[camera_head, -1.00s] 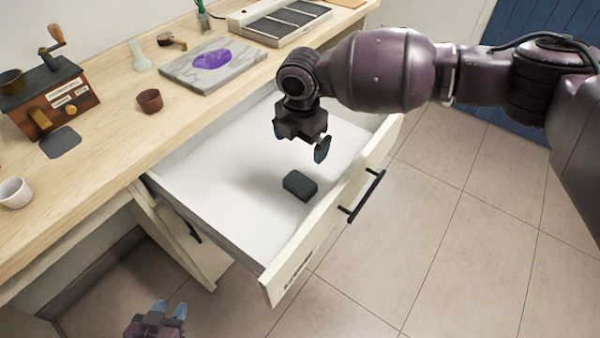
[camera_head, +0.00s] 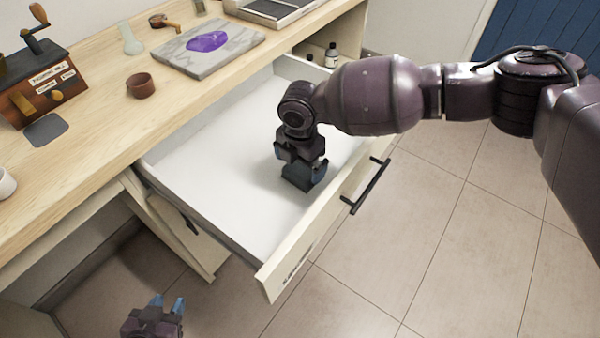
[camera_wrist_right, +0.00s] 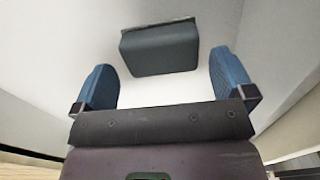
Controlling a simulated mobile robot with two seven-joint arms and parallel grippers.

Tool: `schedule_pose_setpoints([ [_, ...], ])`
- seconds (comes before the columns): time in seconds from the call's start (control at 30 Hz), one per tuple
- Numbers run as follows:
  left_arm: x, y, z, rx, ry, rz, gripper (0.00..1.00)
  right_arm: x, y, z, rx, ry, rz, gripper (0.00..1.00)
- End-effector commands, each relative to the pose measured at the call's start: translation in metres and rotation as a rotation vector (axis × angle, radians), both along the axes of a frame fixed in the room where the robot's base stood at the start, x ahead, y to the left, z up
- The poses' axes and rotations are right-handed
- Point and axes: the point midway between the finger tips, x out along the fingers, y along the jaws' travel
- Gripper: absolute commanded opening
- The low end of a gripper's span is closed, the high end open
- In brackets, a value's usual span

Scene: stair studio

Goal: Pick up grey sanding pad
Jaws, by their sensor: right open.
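The grey sanding pad (camera_head: 297,181) is a small dark block lying on the white floor of the open drawer (camera_head: 215,180). My right gripper (camera_head: 302,173) is low over it in the head view and hides part of it. In the right wrist view the pad (camera_wrist_right: 160,48) shows whole, ahead of and between the two blue fingers (camera_wrist_right: 168,85). The fingers are wide apart, with white gaps between each finger and the pad. My left gripper (camera_head: 165,304) is low at the bottom left, outside the drawer, with its two blue fingertips apart and nothing between them.
The drawer front with its black handle (camera_head: 366,187) and the drawer side walls surround the pad. Small bottles (camera_head: 331,55) stand at the drawer's back right. The rest of the drawer floor is clear.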

Motion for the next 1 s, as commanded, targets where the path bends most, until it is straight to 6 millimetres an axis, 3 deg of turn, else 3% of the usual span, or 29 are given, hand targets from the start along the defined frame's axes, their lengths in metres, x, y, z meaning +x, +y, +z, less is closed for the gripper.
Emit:
schedule_pose_setpoints([
  [0.17,-0.003,0.000,-0.009,-0.002,0.015,0.002,0.36,-0.002,0.001,-0.027,0.000,0.004,0.000,1.00],
  [0.43,-0.003,0.001,-0.008,0.003,0.015,0.000,0.36,-0.002,0.000,-0.029,-0.001,0.001,0.000,1.00],
  [0.7,-0.006,0.005,-0.009,0.012,0.022,-0.007,0.36,-0.002,0.000,-0.029,0.000,0.001,0.000,0.62],
  [1.0,-0.007,0.004,-0.008,0.011,0.021,-0.004,0.36,-0.001,0.000,-0.025,0.000,0.000,0.000,0.61],
])
